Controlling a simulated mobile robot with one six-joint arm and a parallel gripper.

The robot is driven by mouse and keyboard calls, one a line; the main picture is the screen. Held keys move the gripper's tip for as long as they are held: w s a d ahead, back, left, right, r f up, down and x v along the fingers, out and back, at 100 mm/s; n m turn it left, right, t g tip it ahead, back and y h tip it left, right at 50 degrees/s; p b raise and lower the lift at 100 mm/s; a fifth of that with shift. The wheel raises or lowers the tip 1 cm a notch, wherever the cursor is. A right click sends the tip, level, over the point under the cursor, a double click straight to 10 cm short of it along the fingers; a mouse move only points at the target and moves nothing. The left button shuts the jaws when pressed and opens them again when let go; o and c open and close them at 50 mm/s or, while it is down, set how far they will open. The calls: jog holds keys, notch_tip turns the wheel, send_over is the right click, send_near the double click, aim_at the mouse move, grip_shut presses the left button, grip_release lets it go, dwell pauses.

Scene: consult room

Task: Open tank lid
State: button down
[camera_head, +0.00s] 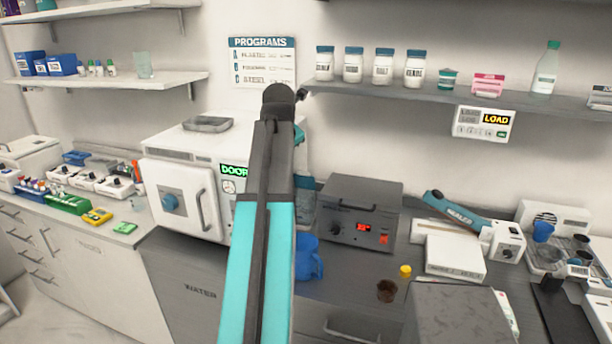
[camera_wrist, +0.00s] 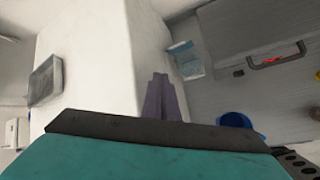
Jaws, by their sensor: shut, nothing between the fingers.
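The tank looks to be the dark grey box (camera_head: 385,197) with a red display, right of my arm on the counter. Its flat lid (camera_head: 360,186) appears closed, with a bar handle (camera_head: 345,204) along the front. In the wrist view the grey box (camera_wrist: 235,30) is at the upper right, with its handle (camera_wrist: 277,60) and red light visible. My gripper (camera_wrist: 161,80) shows in the wrist view as two fingers together, shut and empty, beside the white machine's edge and apart from the tank. In the head view my arm hides the gripper.
A white steriliser (camera_head: 165,150) with a metal tray (camera_head: 207,124) on top stands left of my arm. A yellow-capped bottle (camera_head: 405,271) and blue-handled sealer (camera_head: 455,212) are to the right. A shelf (camera_head: 430,98) with jars runs above.

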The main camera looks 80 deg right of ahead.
aim_at(305, 173)
jog(key=s+d+f+n+g+y, duration=0.2)
jog(key=s+f+n, duration=0.1)
jog(key=f+n, duration=0.2)
jog(key=shift+f+n+g+y, duration=0.3)
jog(key=shift+f, duration=0.4)
jog(key=shift+d+f+p, duration=0.15)
jog(key=shift+p, duration=0.15)
jog(key=shift+s+d+f+p, duration=0.3)
jog(key=shift+d+f+p, duration=0.55)
jog(key=shift+d+f, duration=0.45)
jog(key=shift+s+d+f+p, duration=0.25)
jog(key=shift+d+f+p, duration=0.75)
jog(key=shift+d, duration=0.55)
jog(key=shift+s+d+f+p, duration=0.3)
jog(key=shift+d+f+p, duration=0.45)
jog(key=shift+d+f, duration=0.6)
jog(key=shift+w+d, duration=0.1)
jog(key=shift+w, duration=0.05)
